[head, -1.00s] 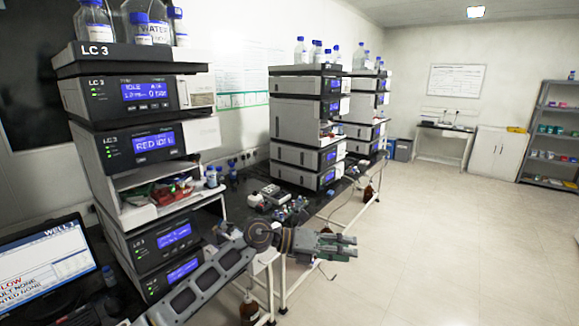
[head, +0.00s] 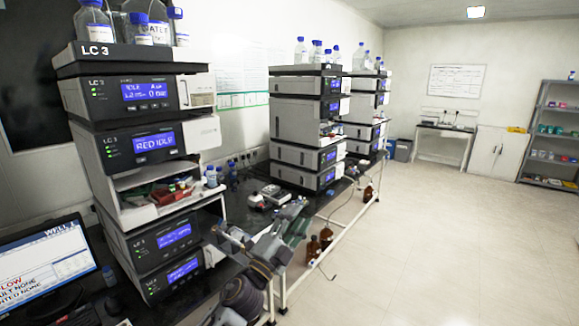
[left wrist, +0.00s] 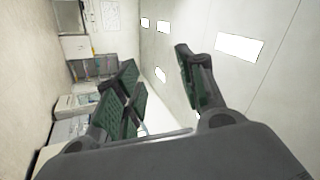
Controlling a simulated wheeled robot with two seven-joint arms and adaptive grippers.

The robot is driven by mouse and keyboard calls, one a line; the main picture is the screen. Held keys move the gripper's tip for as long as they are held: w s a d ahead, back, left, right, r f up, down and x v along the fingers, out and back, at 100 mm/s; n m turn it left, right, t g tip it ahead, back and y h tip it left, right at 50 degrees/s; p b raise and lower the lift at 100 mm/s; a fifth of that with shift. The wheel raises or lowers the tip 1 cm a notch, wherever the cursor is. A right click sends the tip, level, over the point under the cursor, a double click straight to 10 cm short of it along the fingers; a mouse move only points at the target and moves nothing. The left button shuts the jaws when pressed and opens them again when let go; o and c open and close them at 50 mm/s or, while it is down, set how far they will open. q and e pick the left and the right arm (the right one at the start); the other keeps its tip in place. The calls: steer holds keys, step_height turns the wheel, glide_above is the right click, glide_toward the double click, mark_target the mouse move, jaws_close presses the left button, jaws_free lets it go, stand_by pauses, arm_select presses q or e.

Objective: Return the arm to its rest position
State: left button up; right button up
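My left arm comes in low in the head view, folded over the front edge of the black bench. My left gripper (head: 298,219) is at its far end, pointing up and away, in front of the small items on the bench. In the left wrist view the gripper (left wrist: 155,65) has its green-padded fingers spread apart with only wall and ceiling between them. It holds nothing. My right gripper is in neither view.
The LC 3 stack (head: 150,142) stands at left, close to my arm, with a monitor (head: 45,265) beside it. More stacks (head: 305,125) stand farther along the bench. Brown bottles (head: 313,248) stand below the bench. The floor (head: 450,250) at right is clear.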

arm_select(q)
steer(key=s+a+f+n+g+y, duration=0.2)
steer(key=s+a+f+n+y, duration=0.1)
steer(key=a+f+n+y, duration=0.5)
steer(key=s+a+f+n+g+y, duration=0.25)
steer(key=a+f+n+y, duration=0.35)
steer(key=a+f, duration=0.45)
steer(key=s+a+f+n+g, duration=0.3)
steer(key=s+f+g, duration=0.2)
steer(key=s+f, duration=0.5)
steer(key=s+a+f+n+g, duration=0.2)
steer(key=s+f+g, duration=0.3)
steer(key=s, duration=1)
step_height(320, 180, down, 33)
steer(key=s+g, duration=0.2)
steer(key=s, duration=0.1)
steer(key=s+a+f, duration=0.2)
steer(key=s+f, duration=0.8)
steer(key=s, duration=0.1)
steer(key=s+a+f+b, duration=0.1)
steer(key=s+a+f, duration=0.1)
steer(key=s+f, duration=0.8)
steer(key=shift+s+a+f+g+h, duration=0.25)
steer(key=shift+s+f+g+h, duration=0.1)
steer(key=shift+s+g, duration=0.1)
steer(key=shift+w, duration=0.1)
